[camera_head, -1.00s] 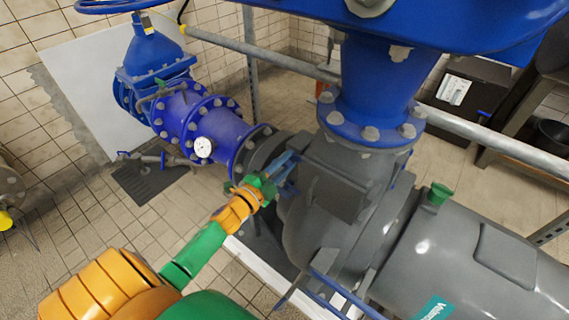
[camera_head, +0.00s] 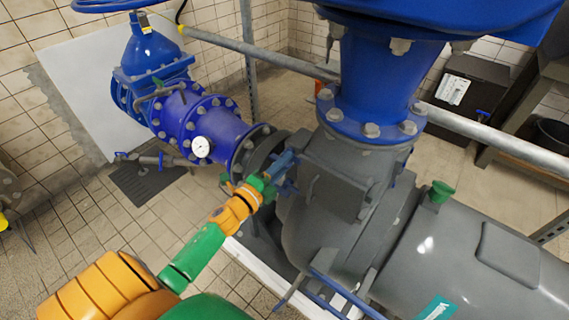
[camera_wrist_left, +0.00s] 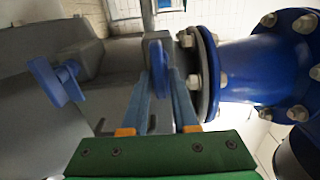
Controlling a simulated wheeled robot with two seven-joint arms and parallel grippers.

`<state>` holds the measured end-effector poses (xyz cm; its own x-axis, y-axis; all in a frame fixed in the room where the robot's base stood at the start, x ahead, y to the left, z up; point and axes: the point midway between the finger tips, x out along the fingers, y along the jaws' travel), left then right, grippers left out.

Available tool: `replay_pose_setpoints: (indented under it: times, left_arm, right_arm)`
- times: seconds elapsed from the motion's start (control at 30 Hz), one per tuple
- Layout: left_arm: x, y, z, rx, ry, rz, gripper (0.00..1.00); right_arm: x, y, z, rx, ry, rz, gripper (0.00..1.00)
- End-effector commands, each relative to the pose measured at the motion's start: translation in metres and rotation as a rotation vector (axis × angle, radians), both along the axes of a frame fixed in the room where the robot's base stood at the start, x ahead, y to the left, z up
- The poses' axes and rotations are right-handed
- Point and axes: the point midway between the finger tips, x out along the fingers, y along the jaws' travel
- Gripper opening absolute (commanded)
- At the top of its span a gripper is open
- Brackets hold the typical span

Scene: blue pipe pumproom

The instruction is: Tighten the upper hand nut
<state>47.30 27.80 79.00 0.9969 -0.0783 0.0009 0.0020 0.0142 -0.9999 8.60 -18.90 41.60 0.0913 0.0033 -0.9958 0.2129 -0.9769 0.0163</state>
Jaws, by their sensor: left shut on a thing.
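My left gripper (camera_head: 284,166) reaches in from the lower left in the head view, at the side of the grey pump housing (camera_head: 328,210). In the left wrist view its two blue-grey fingers (camera_wrist_left: 160,80) stand on either side of a blue hand nut (camera_wrist_left: 158,56), closed on its flat wing. A second blue hand nut (camera_wrist_left: 56,82) sticks out from the grey housing to the left, clear of the fingers. In the head view the held nut is mostly hidden by the gripper. My right gripper does not show.
A blue vertical pipe (camera_head: 378,85) rises above the housing. Blue rods (camera_head: 340,294) stick out below. Open tiled floor (camera_head: 95,225) lies to the left.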

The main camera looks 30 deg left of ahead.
Motion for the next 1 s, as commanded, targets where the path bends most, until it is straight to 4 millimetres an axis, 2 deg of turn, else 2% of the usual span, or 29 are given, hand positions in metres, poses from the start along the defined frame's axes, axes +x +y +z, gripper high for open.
replay_pose_setpoints:
  times: [0.23, 0.27, 0.3, 0.33, 0.67, 1.0]
  left_arm:
    - [0.000, 0.000, -0.002, 0.003, 0.004, 0.000, 0.00]
    - [0.000, 0.000, -0.002, 0.003, 0.004, 0.000, 0.30]
    - [0.000, 0.000, -0.002, 0.003, 0.004, 0.000, 0.41]
    - [0.000, 0.000, -0.002, 0.002, 0.004, 0.000, 0.45]
    - [-0.004, 0.000, -0.001, 0.000, 0.003, 0.000, 0.45]
    - [-0.060, 0.005, -0.003, 0.001, 0.005, 0.001, 0.45]
  right_arm:
    - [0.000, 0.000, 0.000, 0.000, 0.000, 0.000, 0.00]
    - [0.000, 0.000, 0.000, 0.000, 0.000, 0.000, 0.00]
    - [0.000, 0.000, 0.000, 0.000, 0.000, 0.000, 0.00]
    - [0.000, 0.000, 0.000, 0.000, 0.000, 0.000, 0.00]
    - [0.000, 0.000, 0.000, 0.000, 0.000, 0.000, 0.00]
    - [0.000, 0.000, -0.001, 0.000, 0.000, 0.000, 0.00]
